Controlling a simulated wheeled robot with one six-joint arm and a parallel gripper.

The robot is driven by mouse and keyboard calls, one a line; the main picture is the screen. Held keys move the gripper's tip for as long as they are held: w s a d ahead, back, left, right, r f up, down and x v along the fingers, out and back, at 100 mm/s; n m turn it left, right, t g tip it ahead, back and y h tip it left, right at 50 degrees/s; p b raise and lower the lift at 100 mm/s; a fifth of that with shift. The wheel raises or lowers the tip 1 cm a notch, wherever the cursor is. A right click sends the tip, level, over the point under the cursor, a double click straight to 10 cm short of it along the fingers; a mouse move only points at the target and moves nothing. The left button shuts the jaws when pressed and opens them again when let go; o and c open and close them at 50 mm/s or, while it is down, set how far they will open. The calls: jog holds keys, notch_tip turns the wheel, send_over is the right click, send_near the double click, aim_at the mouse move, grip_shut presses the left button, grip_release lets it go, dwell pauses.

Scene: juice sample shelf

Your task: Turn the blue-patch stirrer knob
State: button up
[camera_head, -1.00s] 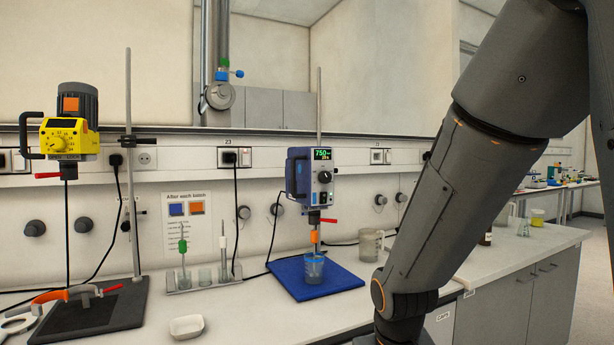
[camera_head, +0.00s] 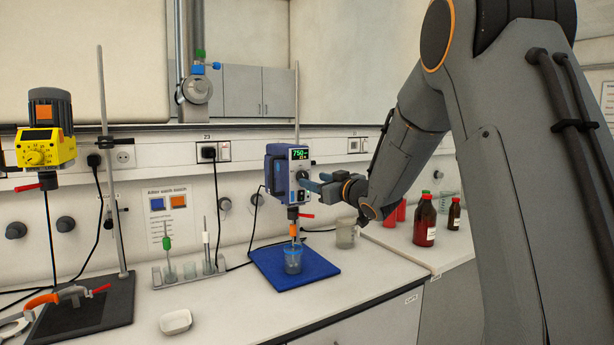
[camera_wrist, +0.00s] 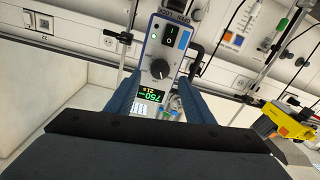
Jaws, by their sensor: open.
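The blue stirrer (camera_head: 277,165) with a lit green display reading 750 stands over the blue mat (camera_head: 330,270). In the wrist view its front panel carries a round black knob (camera_wrist: 159,69), a switch and a blue patch (camera_wrist: 184,40). My gripper (camera_head: 311,185) is open in front of this panel, its blue fingers pointing at it. In the wrist view the fingers (camera_wrist: 160,82) lie left and right of the knob, with nothing held. I cannot tell whether they touch it.
A beaker (camera_head: 293,262) stands under the blue stirrer. A yellow stirrer (camera_head: 45,148) with an orange patch hangs at the left. A tube rack (camera_head: 185,277) and white dish (camera_head: 176,322) sit between them. Brown bottles (camera_head: 425,222) stand right of my gripper.

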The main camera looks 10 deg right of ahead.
aim_at(305, 177)
jog(key=shift+p+x, duration=0.8)
jog(key=shift+x, duration=1.95)
jog(key=c, duration=1)
